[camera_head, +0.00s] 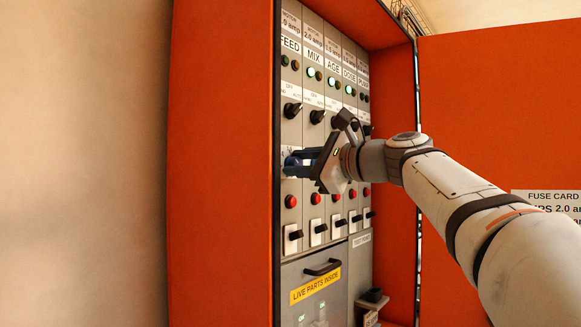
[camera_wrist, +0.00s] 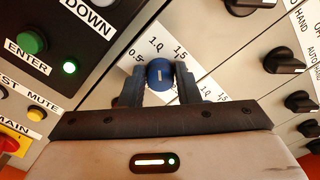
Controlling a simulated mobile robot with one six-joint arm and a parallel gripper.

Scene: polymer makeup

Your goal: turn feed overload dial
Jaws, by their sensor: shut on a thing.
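The feed overload dial (camera_wrist: 160,74) is a round blue knob with a short white mark, set on a white scale label reading 0.5, 1.0 and 1.5. Its white mark points roughly toward the 1.0 in the wrist view. My gripper (camera_wrist: 160,82) is shut on the dial, one dark finger on each side of it. In the head view my gripper (camera_head: 299,163) reaches in from the right to the FEED column, below its black selector switch (camera_head: 292,110). The fingers and wrist hide most of the dial there.
The columns MIX, AGE and DOSE stand to the right with lamps, black selectors and red buttons (camera_head: 291,201). An orange cabinet wall (camera_head: 222,160) is close on the left, and an open orange door (camera_head: 500,110) on the right. A green ENTER button (camera_wrist: 32,41) is nearby.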

